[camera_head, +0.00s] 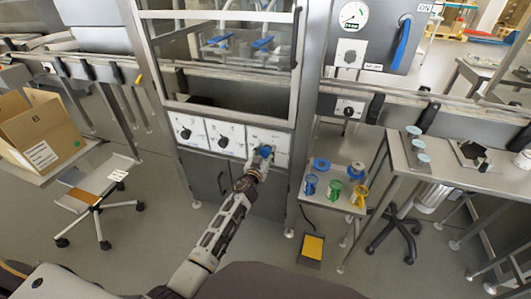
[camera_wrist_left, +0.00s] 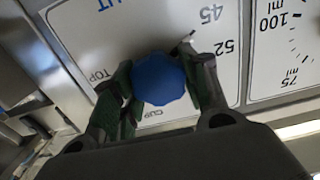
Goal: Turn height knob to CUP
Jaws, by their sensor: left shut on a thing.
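The blue height knob (camera_head: 265,151) sits on the right one of the white dial plates on the machine front. In the left wrist view the knob (camera_wrist_left: 158,79) fills the middle, between my fingers. My left gripper (camera_head: 261,156) is shut on it, with the green-padded fingers (camera_wrist_left: 160,90) on either side. I cannot tell which mark the knob points to. My right gripper is not in view.
Two more white plates with black knobs (camera_head: 223,142) are left of the height knob. A glazed cabinet (camera_head: 225,50) rises above. A small table (camera_head: 325,203) with blue, green and yellow items stands to the right. A cardboard box (camera_head: 38,130) is at the left.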

